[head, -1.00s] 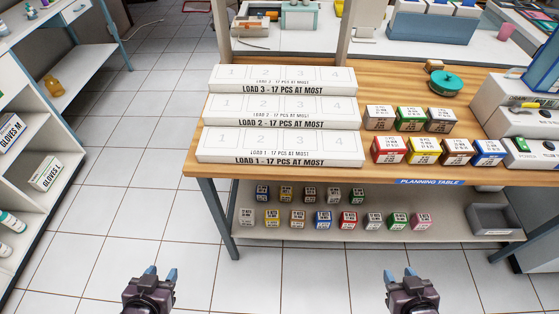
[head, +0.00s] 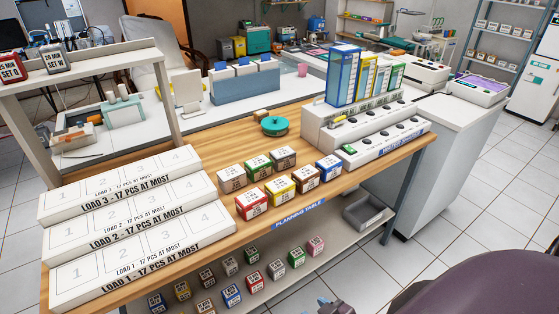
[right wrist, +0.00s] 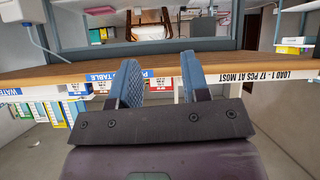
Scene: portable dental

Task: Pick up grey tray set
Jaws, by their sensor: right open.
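A grey labelled box (head: 55,57) stands on the upper shelf at the far left in the head view, beside a red one. On the planning table, a grey-brown box (head: 232,178) and a darker grey box (head: 283,158) stand in the back row of small labelled boxes. The labels are too small to tell which is the tray set. My right gripper (right wrist: 162,80) is open and empty in the right wrist view, facing the wooden table edge (right wrist: 60,72). Blue fingertips just show at the bottom of the head view. My left gripper is not clearly in view.
White load boards (head: 140,226) lie on the table's left part. A grey bin (head: 368,212) and more boxes are on the lower shelf. Floor is free at right.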

